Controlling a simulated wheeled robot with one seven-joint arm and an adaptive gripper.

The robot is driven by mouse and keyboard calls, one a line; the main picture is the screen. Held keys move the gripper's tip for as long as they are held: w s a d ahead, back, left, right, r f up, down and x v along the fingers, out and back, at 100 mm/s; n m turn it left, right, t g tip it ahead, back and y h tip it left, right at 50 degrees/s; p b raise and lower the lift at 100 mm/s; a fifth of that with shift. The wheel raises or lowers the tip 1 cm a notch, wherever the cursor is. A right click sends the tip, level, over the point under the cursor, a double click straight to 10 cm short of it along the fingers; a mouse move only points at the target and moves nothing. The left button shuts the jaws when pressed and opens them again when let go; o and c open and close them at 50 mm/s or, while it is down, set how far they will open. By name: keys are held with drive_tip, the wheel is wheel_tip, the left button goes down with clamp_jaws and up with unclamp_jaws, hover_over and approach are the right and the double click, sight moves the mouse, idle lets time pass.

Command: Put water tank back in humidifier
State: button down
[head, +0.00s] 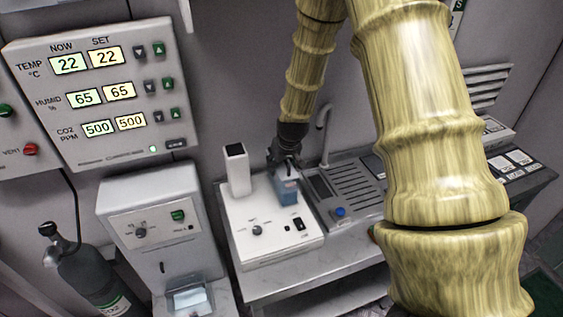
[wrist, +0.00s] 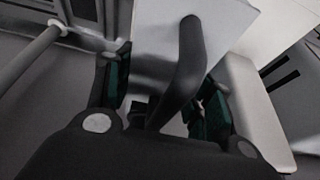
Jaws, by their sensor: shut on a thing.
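The humidifier (head: 262,253) is a white box on the metal bench, with a knob and a dark switch on its sloped front and a white tower (head: 237,172) at its back left. My gripper (head: 284,165) is over its back right part, shut on the water tank. The tank (head: 287,191) is a translucent blue box that looks roughly upright. I cannot tell whether its bottom is inside the humidifier or just above it. In the wrist view, a dark curved handle (wrist: 187,62) runs between the fingers of my gripper (wrist: 158,108).
Right of the humidifier is a sink unit with a ribbed drainer (head: 353,183), a tap (head: 323,130) and a blue knob. A white dispenser (head: 150,235) and a dark gas cylinder (head: 90,272) stand left. A control panel (head: 100,95) hangs above them.

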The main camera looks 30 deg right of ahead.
drive_tip(key=shift+a, duration=0.1)
drive_tip(key=c, duration=0.6)
unclamp_jaws()
drive_tip(key=shift+f, duration=0.1)
drive_tip(key=shift+s+r+b, duration=0.2)
drive_tip(key=shift+r+b, duration=0.1)
drive_tip(key=shift+r, duration=0.4)
drive_tip(key=shift+b+v, duration=1.25)
drive_tip(key=shift+v, duration=4.2)
drive_tip(key=shift+s, duration=0.1)
